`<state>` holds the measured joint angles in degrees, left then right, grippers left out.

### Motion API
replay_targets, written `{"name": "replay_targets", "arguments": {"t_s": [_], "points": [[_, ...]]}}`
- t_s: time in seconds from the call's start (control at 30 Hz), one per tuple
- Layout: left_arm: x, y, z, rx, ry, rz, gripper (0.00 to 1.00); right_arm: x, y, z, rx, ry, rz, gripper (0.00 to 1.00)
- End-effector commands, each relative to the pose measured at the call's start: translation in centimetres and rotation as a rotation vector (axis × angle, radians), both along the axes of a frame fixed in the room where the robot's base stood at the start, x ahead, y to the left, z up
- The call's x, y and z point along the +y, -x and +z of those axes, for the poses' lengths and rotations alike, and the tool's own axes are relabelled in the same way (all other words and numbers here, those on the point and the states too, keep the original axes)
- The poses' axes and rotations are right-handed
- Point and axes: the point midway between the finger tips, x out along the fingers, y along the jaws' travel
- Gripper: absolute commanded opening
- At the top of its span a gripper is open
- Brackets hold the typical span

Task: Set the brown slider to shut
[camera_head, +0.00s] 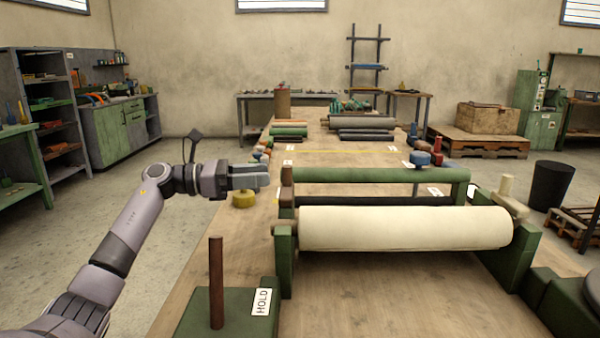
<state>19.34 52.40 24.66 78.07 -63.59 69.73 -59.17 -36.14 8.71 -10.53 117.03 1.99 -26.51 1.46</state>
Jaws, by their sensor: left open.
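A brown upright rod (216,282) stands on a green block (190,312) at the front left, beside a white "HOLD" label (262,301). A smaller brown post (287,174) tops the left side of the roller stand. I cannot tell which of these brown parts is the slider, and no "shut" label is readable. My left gripper (262,182) reaches in from the left, open and apparently empty, left of the smaller post and well beyond the tall rod. A yellow round knob (243,199) shows just below its fingers. My right gripper is out of view.
A cream roll (400,229) lies across the green stand (287,262), with a dark roller (376,201) and a green bar (380,175) behind it. A blue knob (421,158) stands beyond. The wooden tabletop (370,312) is bare in front of the roll.

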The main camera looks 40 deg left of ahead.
Motion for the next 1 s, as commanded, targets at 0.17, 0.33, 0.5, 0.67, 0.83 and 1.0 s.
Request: {"name": "replay_targets", "arguments": {"t_s": [0.17,0.33,0.5,0.67,0.83,1.0], "points": [[-1.4,-1.7,0.3,-0.003,0.002,-0.002,0.46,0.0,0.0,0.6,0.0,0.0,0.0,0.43],[-3.0,-3.7,0.3,-0.003,0.002,-0.002,0.46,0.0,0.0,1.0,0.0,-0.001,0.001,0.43],[-4.0,-5.0,0.1,-0.001,0.002,-0.001,0.46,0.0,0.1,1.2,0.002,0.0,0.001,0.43],[-4.3,-5.4,0.0,0.0,0.0,0.0,0.46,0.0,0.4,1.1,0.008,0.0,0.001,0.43],[-4.3,-5.4,0.0,0.0,0.0,0.0,0.46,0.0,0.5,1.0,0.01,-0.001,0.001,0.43],[-4.3,-5.4,0.0,0.0,0.0,0.0,0.0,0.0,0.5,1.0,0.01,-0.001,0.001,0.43]]}}
